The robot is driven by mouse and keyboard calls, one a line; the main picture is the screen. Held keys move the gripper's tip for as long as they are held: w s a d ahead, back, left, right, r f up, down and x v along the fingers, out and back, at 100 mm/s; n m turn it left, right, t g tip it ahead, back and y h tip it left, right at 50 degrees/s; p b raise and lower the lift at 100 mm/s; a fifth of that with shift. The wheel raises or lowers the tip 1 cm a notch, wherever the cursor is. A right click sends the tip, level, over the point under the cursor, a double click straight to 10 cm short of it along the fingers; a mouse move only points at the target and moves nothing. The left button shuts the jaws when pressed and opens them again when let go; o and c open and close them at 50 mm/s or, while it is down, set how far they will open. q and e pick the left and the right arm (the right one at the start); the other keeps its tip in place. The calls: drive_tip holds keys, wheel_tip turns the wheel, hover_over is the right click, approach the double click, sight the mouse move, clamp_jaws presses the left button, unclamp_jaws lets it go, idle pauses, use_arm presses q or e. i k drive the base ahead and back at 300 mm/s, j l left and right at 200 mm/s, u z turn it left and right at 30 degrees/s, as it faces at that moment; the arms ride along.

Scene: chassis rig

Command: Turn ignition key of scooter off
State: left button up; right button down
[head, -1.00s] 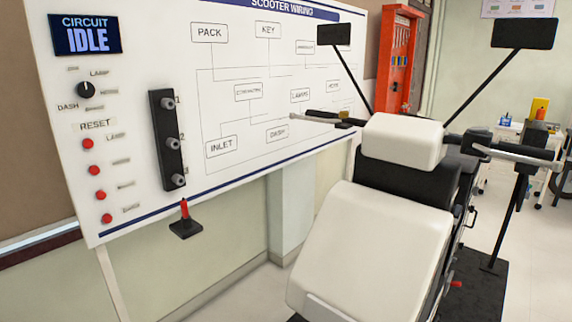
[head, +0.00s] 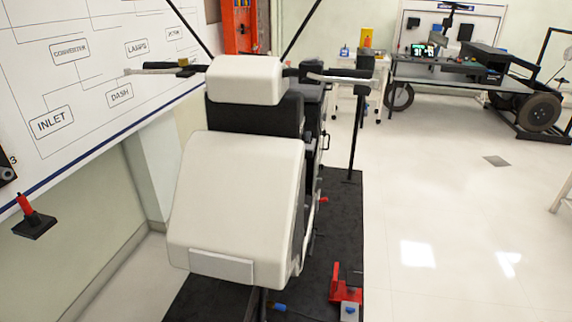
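The scooter (head: 235,205) stands on a dark mat, its cream front panel facing me. Its handlebar has a left grip (head: 165,68) and a right grip (head: 342,76), with mirror stems rising above. I cannot make out an ignition key on the scooter from this side. Neither of my grippers shows in the head view.
The wiring board (head: 90,60) stands at the left, with a small red-handled part (head: 30,215) below it. A red stand (head: 346,290) sits on the dark mat (head: 340,215). A wheeled chassis (head: 460,75) is at the back right. The pale floor (head: 450,220) at right is mostly clear.

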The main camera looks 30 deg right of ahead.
sight(306, 137)
drive_tip(key=l+z, duration=0.15)
drive_tip(key=z, duration=0.3)
drive_tip(key=l+z, duration=0.1)
drive_tip(key=z, duration=0.3)
drive_tip(key=i, duration=0.05)
